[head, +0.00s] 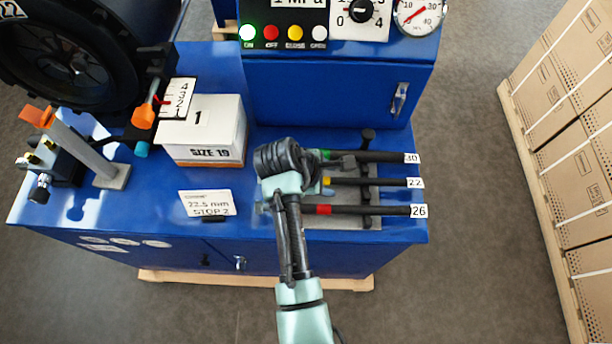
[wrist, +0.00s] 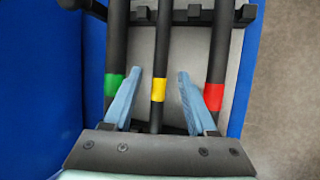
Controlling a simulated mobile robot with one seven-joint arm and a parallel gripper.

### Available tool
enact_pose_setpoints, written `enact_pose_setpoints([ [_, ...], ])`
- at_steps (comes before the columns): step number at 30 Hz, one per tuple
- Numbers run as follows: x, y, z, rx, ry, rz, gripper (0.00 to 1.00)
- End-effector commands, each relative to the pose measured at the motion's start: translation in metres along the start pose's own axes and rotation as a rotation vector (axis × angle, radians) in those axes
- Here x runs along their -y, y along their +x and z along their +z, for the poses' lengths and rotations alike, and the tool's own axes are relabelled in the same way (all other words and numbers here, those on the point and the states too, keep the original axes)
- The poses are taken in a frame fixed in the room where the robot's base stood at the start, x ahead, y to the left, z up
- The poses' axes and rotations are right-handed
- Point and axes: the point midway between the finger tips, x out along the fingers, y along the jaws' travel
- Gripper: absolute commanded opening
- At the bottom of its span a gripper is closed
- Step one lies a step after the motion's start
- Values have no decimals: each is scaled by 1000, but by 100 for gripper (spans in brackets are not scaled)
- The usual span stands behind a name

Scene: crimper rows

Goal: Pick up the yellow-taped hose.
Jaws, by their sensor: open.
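The yellow-taped hose (head: 370,182) is black and lies in the middle of three hoses on the blue bench, with a tag reading 22 at its right end. In the wrist view its yellow tape (wrist: 159,90) sits between the two blue fingers of my gripper (wrist: 156,88). The fingers are open, one on each side of the hose, with a gap on both sides. I cannot tell whether the fingertips are above the hose or level with it. In the head view my arm hides the hose's left end and most of the gripper.
The green-taped hose (wrist: 115,85) and the red-taped hose (wrist: 213,95) lie close outside the fingers. A dark rack (wrist: 190,16) crosses the hoses. A box marked SIZE 19 (head: 205,130) stands to the left. Stacked cartons (head: 570,130) stand off the bench at right.

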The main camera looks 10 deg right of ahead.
Motion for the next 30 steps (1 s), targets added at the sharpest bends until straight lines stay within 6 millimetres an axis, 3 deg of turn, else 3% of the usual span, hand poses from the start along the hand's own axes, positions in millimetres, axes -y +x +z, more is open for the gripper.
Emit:
enact_pose_setpoints([
  [10, 0, 8, 0, -1, 1, 1, 56],
  [19, 0, 8, 0, 0, 1, 1, 2],
  [30, 0, 8, 0, 0, 1, 0, 0],
])
